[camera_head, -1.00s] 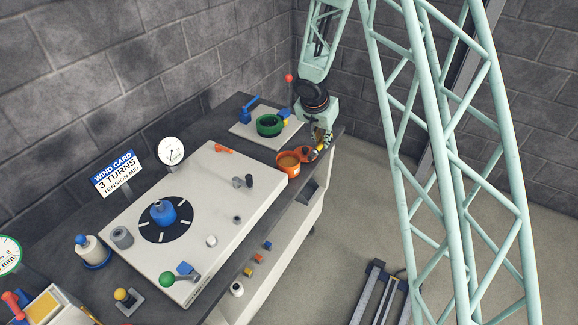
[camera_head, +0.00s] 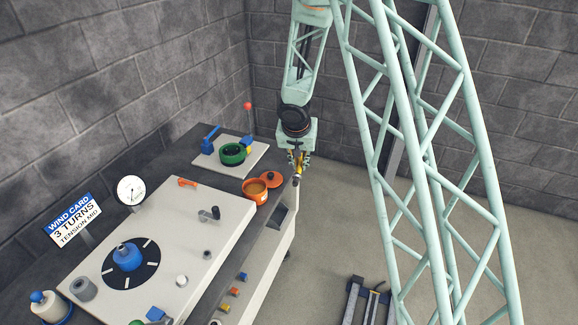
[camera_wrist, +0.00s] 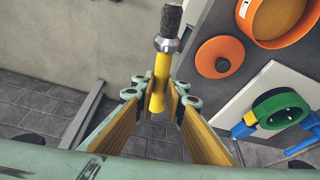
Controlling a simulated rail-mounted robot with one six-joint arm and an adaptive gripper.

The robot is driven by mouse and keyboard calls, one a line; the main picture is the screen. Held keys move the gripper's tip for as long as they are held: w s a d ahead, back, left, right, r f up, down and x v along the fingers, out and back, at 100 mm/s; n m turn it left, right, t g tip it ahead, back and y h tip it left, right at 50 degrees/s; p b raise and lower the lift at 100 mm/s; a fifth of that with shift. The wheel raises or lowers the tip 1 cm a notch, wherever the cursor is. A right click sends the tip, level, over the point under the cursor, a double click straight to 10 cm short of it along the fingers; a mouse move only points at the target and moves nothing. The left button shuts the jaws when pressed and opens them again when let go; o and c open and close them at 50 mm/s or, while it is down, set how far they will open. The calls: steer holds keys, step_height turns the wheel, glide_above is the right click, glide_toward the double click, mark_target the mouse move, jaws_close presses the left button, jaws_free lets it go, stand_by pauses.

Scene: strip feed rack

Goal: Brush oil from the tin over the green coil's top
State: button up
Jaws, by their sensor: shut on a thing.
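My gripper (camera_head: 297,164) is shut on a brush (camera_wrist: 160,75) with a yellow handle, a metal collar and dark bristles. The bristle end points away from the jaws. It appears beside the bench's right edge, with floor showing behind it. The orange oil tin (camera_head: 249,197) stands open on the bench to the left of my gripper, with amber oil inside. It also shows at the top right of the wrist view (camera_wrist: 263,38). The green coil (camera_head: 232,158) sits on a pale plate behind the tin; it is also in the wrist view (camera_wrist: 262,108).
The orange lid (camera_head: 270,179) lies flat beside the tin. A blue clamp-like part (camera_head: 208,143) and a yellow block stand by the coil. A white winding board (camera_head: 215,225) with a blue hub fills the nearer bench. A block wall rises behind.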

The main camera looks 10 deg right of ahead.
steer(key=s+d+r+n+y, duration=0.1)
steer(key=s+d+r+n, duration=0.2)
steer(key=s+d, duration=0.3)
steer(key=shift+s+d+n+t+y+b, duration=0.15)
steer(key=shift+s+n+t+y+b, duration=0.2)
steer(key=shift+s+n, duration=0.3)
steer(key=shift+d, duration=0.1)
